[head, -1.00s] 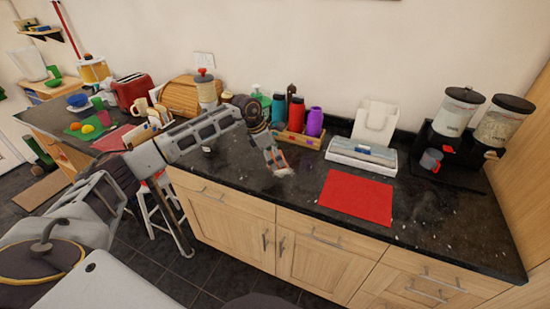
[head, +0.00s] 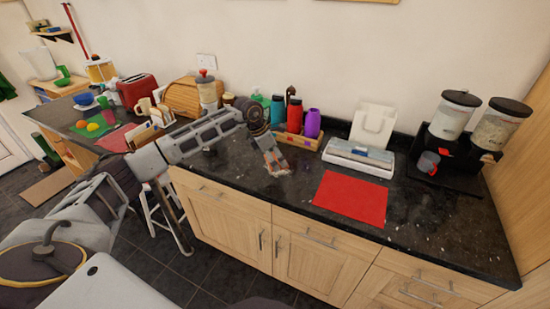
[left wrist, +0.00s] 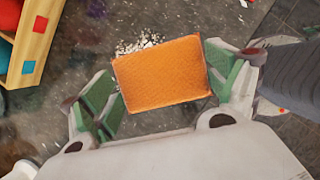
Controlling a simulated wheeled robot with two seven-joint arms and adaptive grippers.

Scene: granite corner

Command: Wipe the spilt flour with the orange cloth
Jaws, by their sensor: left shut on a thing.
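My left gripper (head: 276,166) reaches down to the dark granite worktop (head: 420,215). It is shut on the orange cloth, and little of the cloth shows in the head view. In the left wrist view the orange cloth (left wrist: 162,74) is a flat block between the two green-padded fingers of the left gripper (left wrist: 165,90). The spilt flour (left wrist: 140,44) shows as white crumbs on the worktop, right along the cloth's upper left edge. Part of it may be hidden under the cloth. My right gripper is not in view.
A red mat (head: 350,197) lies right of the gripper. A wooden caddy (head: 300,140) with bottles stands just behind it. A white box (head: 360,158) and two dispensers (head: 455,115) stand further right. Small pale flecks dot the worktop's right part.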

